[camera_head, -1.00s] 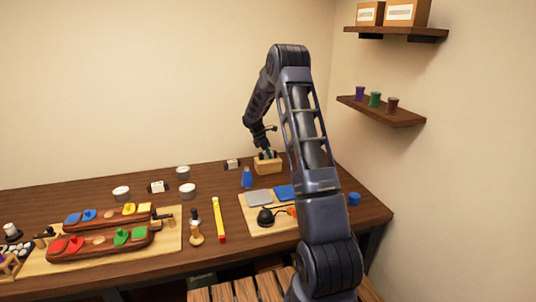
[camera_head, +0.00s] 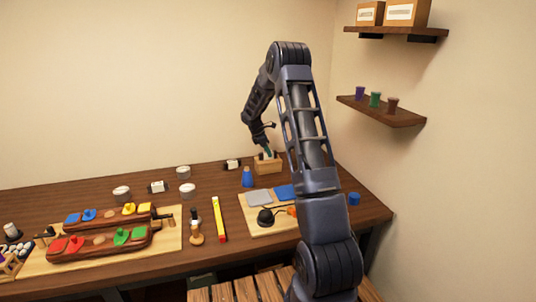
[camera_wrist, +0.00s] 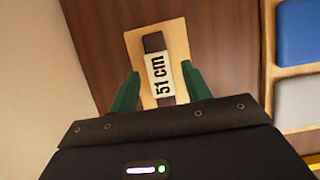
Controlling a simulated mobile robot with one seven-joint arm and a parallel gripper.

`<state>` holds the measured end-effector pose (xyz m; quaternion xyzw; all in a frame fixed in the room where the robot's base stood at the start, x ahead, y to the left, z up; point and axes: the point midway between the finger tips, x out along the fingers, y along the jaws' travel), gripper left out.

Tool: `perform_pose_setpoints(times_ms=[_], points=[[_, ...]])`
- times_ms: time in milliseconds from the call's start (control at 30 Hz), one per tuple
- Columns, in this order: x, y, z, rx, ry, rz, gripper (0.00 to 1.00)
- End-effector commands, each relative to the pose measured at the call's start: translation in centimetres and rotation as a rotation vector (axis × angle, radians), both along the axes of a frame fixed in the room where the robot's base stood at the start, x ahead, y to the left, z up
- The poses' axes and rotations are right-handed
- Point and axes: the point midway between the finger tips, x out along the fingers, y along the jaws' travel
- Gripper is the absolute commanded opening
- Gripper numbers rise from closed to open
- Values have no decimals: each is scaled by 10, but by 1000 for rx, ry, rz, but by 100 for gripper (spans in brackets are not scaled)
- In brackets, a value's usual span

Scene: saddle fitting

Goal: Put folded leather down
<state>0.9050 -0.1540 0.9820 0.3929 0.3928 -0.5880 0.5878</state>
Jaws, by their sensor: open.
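The folded leather (camera_wrist: 153,43) is a dark brown strip with a white "51 cm" label around it. In the wrist view it lies within the outline of a small tan wooden box (camera_wrist: 178,40). In the head view that box (camera_head: 268,167) stands at the back right of the table, and a small part of the leather shows at its top. My gripper (camera_wrist: 161,88) is open, with one green fingertip on each side of the label and visible gaps between. In the head view, my gripper (camera_head: 266,149) is just above the box.
A blue bottle (camera_head: 248,177) stands left of the box. A light board (camera_head: 244,213) with grey and blue pads lies in front. The wall and shelves (camera_head: 382,111) are to the right.

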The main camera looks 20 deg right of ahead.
Motion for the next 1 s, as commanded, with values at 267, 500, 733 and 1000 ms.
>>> perform_pose_setpoints(times_ms=[267, 500, 733, 1000], points=[[0, 21, 51, 0, -3, 0, 48], [0, 34, 83, 0, -1, 0, 48], [-4, 39, 100, 2, -8, -11, 48], [-57, 43, 158, 42, -109, -164, 48]])
